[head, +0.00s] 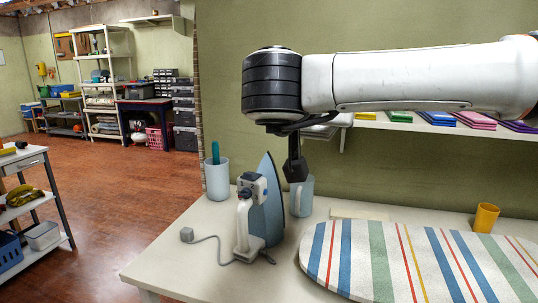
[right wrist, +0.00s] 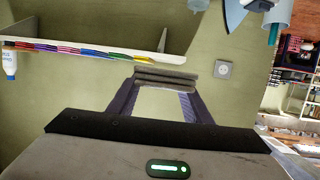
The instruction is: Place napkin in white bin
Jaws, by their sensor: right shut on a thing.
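My right gripper (head: 295,170) hangs down at the end of its white arm, above the back of the table near the wall. In the right wrist view, its two dark fingers (right wrist: 165,88) are shut on a grey, layered, folded cloth, which looks like the napkin (right wrist: 167,77). In the head view I cannot clearly make out the cloth beneath the arm. A small whitish bin (head: 43,236) sits on the lower shelf of the cart at the far left, well away from the gripper. My left gripper is not in view.
A striped ironing board (head: 400,262) fills the right. A wall shelf holds coloured cloths (head: 436,118). The floor at left is open.

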